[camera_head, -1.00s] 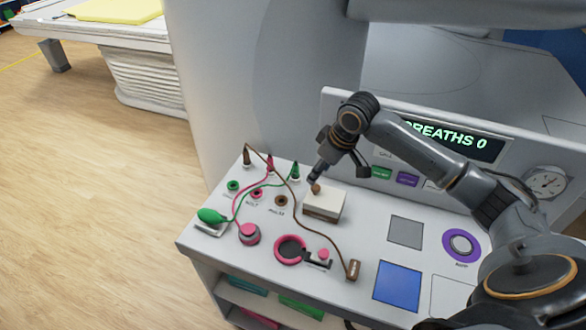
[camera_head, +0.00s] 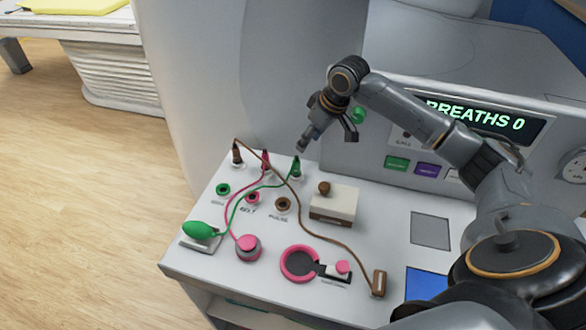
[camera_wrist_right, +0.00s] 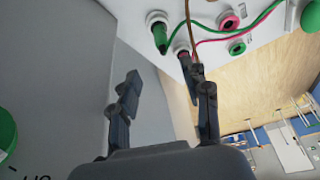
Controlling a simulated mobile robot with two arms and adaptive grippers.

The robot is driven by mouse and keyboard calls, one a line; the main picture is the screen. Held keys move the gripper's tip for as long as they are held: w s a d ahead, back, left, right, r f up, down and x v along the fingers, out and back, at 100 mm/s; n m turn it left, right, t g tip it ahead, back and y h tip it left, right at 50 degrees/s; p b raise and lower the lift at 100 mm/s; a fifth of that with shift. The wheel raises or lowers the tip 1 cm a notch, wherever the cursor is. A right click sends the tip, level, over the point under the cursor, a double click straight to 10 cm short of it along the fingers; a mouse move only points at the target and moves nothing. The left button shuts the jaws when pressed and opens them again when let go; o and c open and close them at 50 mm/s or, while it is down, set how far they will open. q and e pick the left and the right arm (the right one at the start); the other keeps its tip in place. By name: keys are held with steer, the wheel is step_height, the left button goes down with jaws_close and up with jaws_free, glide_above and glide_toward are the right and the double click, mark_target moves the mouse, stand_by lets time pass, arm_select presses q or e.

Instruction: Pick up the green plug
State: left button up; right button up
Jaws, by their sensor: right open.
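The green plug (camera_head: 296,170) stands upright at the back of the white panel, its green cord running to a green bulb (camera_head: 200,230). My right gripper (camera_head: 304,144) is just above and slightly right of it in the head view. In the right wrist view the green plug (camera_wrist_right: 159,36) lies beyond the open, empty fingertips of my right gripper (camera_wrist_right: 163,76), with a gap between. It is not between the fingers. My left gripper is not in view.
A pink plug (camera_head: 266,160) and a brown plug (camera_head: 237,155) stand left of the green one. The brown cord (camera_head: 325,238) crosses the panel. A white box (camera_head: 333,206) with a brown knob is at right. Green, pink and brown sockets (camera_head: 283,205) lie in front.

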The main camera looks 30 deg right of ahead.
mark_target(298, 159)
steer(key=x, duration=0.6)
steer(key=shift+s+f+p, duration=0.1)
steer(key=shift+f+p, duration=0.05)
steer(key=shift+p, duration=0.25)
steer(key=shift+w+a+f+p, duration=0.25)
steer(key=shift+f+p, duration=0.15)
steer(key=shift+f, duration=0.2)
steer(key=p+x, duration=0.1)
steer(key=x, duration=0.2)
steer(key=shift+f, duration=0.2)
steer(key=shift+w+a+f, duration=0.1)
steer(key=shift+w+f, duration=0.1)
steer(key=shift+f, duration=0.15)
steer(key=shift+s, duration=0.1)
jaws_close()
